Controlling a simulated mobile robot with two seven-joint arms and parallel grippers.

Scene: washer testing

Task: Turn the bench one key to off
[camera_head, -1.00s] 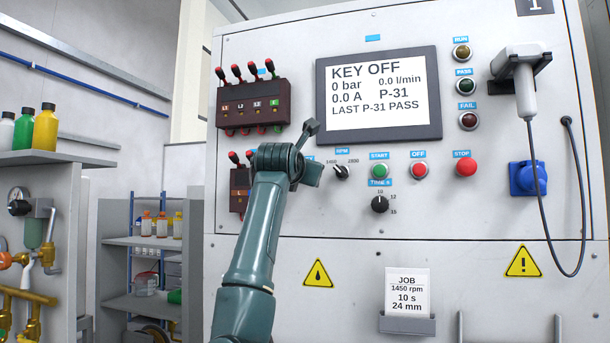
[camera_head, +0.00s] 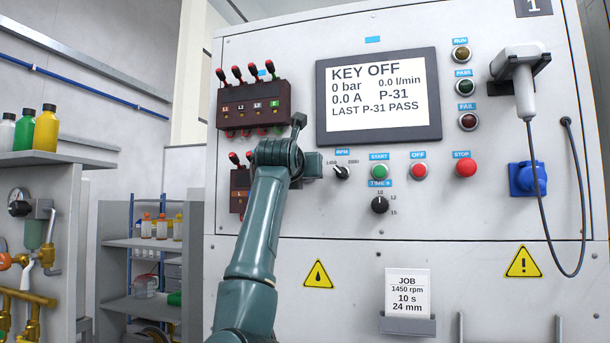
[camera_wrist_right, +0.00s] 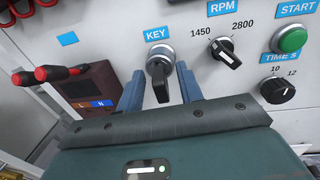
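The bench one key (camera_wrist_right: 160,78) shows in the right wrist view under a blue KEY label (camera_wrist_right: 157,34), its black grip pointing down. My right gripper (camera_wrist_right: 161,88) is open, one finger on each side of the key with small gaps, apparently not touching it. In the head view my right arm and gripper (camera_head: 312,165) cover the key at the panel. The display (camera_head: 378,95) reads KEY OFF, 0 bar, 0.0 A, P-31 and LAST P-31 PASS. My left gripper is in neither view.
The RPM knob (camera_wrist_right: 226,52), START button (camera_wrist_right: 290,40) and TIME knob (camera_wrist_right: 277,90) sit right of the key. A dark terminal block with red plugs (camera_wrist_right: 85,88) is close on the left. A job card (camera_head: 407,292) is below.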

